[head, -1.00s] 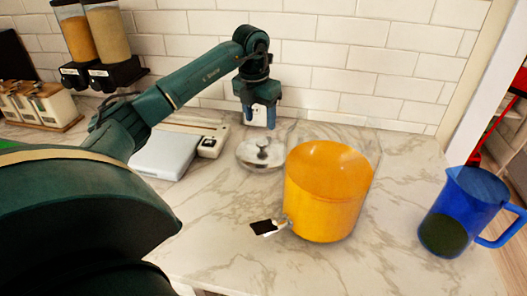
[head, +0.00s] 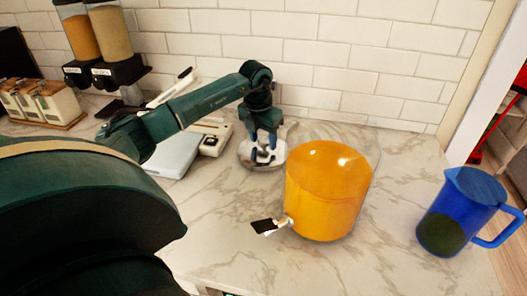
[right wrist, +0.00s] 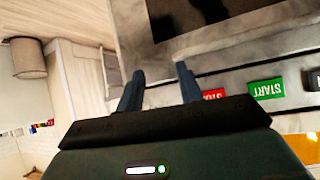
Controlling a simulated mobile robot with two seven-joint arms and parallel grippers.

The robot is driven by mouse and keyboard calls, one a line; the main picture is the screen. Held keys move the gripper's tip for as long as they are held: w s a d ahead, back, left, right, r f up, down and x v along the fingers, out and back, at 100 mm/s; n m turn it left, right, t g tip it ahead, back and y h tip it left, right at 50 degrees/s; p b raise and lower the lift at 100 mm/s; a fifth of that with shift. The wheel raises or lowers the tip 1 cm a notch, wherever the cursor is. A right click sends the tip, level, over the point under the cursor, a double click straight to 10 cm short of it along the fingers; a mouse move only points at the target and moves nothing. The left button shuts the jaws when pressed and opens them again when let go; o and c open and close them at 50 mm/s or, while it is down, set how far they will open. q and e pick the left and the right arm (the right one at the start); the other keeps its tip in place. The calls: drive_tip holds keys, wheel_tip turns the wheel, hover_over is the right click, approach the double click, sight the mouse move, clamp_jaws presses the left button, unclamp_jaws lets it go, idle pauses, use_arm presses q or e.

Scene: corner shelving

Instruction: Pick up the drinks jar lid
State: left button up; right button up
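The drinks jar lid (head: 246,153), a round clear-silver disc with a knob, lies on the marble counter behind and left of the orange drinks jar (head: 325,200). The jar has a tap low on its front left. My left gripper (head: 264,157) points straight down over the lid, its two blue fingers apart on either side of the knob. Whether they touch the knob is too small to tell. My right gripper (right wrist: 158,90) is open and empty in the right wrist view, its fingers in front of a metal panel.
A blue pitcher (head: 465,212) stands at the right. A flat white appliance (head: 172,153) lies left of the lid. Dispensers (head: 110,45) and canisters (head: 50,103) stand at the far left. In the right wrist view, the panel has a green START button (right wrist: 267,90). The tiled wall is close behind.

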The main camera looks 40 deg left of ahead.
use_arm(q)
clamp_jaws()
use_arm(e)
drive_tip(key=shift+s+a, duration=0.15)
drive_tip(key=shift+s, duration=0.1)
use_arm(q)
drive_tip(key=shift+r, duration=0.1)
